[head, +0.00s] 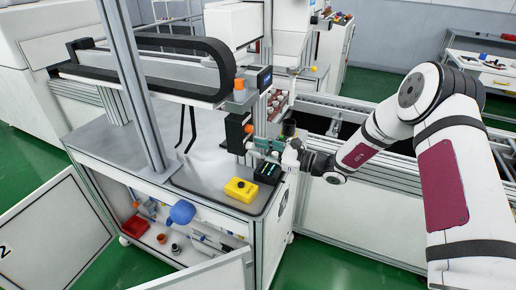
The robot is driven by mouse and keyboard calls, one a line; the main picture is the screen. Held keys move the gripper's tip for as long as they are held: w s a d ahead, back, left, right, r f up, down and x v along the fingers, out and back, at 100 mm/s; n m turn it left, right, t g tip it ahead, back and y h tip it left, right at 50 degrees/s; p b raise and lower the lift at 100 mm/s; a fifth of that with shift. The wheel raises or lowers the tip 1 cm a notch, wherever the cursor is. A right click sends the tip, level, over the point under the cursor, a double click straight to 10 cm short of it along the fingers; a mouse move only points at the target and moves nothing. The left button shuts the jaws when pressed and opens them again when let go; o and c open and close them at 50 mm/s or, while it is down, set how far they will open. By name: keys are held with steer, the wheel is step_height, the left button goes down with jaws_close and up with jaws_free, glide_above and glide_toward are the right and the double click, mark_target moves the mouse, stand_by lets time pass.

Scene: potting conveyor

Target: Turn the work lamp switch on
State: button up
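A yellow box (241,190) with dark marks on top sits at the front right corner of the grey worktop (205,175). A black box (267,172) with small green marks stands just right of it. I cannot tell for sure which of these carries the work lamp switch, or whether any switch is on. My gripper (262,147) reaches in from the right, above and behind the black box, close to a dark upright unit (238,132). Its fingers are small and blend with the parts behind, so their opening and any contact are unclear.
A metal post (133,75) and a black cable chain (190,46) stand over the worktop's left and back. Open white cabinet doors (55,235) show a lower shelf with a red bin (135,227) and a blue item (181,212). A conveyor frame (345,110) runs right.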

steer(key=shift+w+a, duration=0.1)
steer(key=shift+a, duration=0.25)
steer(key=shift+c, duration=0.5)
jaws_close()
steer(key=m+b, duration=0.1)
steer(key=m, duration=0.4)
steer(key=shift+m, duration=0.4)
steer(key=m+b, duration=0.1)
steer(key=m, duration=0.5)
